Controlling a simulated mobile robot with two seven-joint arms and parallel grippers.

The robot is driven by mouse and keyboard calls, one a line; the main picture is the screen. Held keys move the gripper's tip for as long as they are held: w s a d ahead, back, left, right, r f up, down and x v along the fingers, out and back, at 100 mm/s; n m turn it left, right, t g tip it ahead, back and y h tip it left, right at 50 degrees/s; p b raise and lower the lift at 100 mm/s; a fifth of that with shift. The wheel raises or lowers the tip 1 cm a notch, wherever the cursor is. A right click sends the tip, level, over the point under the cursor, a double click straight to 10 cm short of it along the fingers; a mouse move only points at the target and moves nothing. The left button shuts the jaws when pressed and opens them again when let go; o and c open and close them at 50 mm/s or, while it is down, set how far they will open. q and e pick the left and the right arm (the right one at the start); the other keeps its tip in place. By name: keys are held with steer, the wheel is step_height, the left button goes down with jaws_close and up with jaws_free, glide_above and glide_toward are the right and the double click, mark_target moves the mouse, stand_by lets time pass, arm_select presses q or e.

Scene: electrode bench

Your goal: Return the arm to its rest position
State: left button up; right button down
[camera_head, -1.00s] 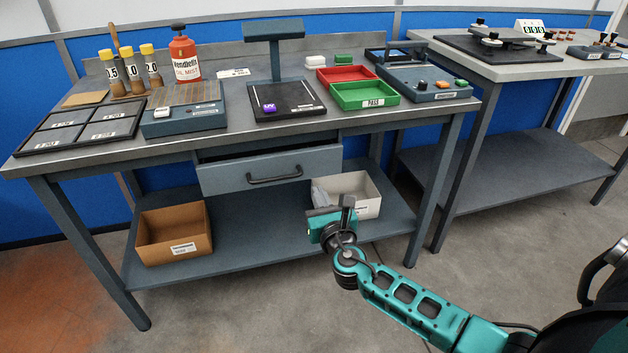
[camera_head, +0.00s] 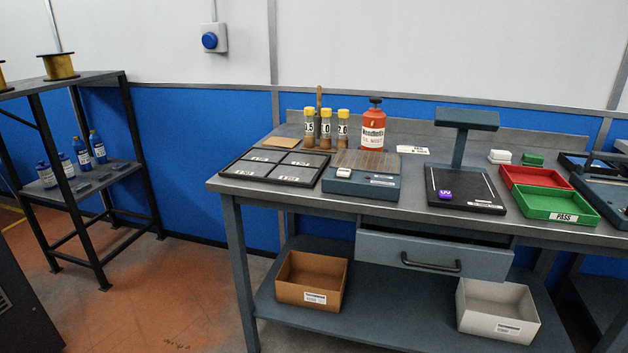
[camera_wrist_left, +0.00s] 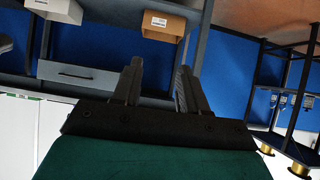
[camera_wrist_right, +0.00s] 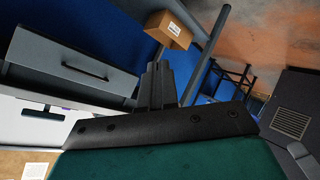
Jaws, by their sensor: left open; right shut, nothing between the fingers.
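Neither arm nor gripper shows in the head view. My left gripper (camera_wrist_left: 157,88) shows in the left wrist view; its two dark fingers stand apart with nothing between them. My right gripper (camera_wrist_right: 157,75) shows in the right wrist view; its fingers are together and hold nothing. Both wrist views show the workbench front tilted or upside down, with the cardboard box beyond the fingers, in the left wrist view (camera_wrist_left: 163,25) and in the right wrist view (camera_wrist_right: 168,30). Neither gripper touches anything.
The workbench (camera_head: 330,205) bears a red bottle (camera_head: 373,130), a green tray (camera_head: 555,203) and a red tray (camera_head: 535,177). Its drawer (camera_head: 435,254) is slightly open. A dark shelf rack (camera_head: 110,177) stands left. The floor between (camera_head: 190,300) is clear.

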steer(key=s+a+r+m+y, duration=0.1)
steer(key=s+a+m+y, duration=0.1)
steer(key=s+a+m, duration=0.3)
arm_select(q)
steer(key=s+a+r+p, duration=0.1)
steer(key=a+r+p, duration=0.2)
steer(key=r+p, duration=0.8)
steer(key=p, duration=0.5)
steer(key=shift+s+r+y, duration=0.2)
steer(key=shift+r+y, duration=0.15)
steer(key=shift+y, duration=0.05)
arm_select(e)
steer(key=d+r+m+h, duration=0.1)
steer(key=d+r, duration=0.3)
steer(key=r, duration=0.7)
steer(key=shift+s+d+r+m+g, duration=0.15)
steer(key=shift+s+r+m+g, duration=0.05)
steer(key=shift+r+m+g, duration=0.15)
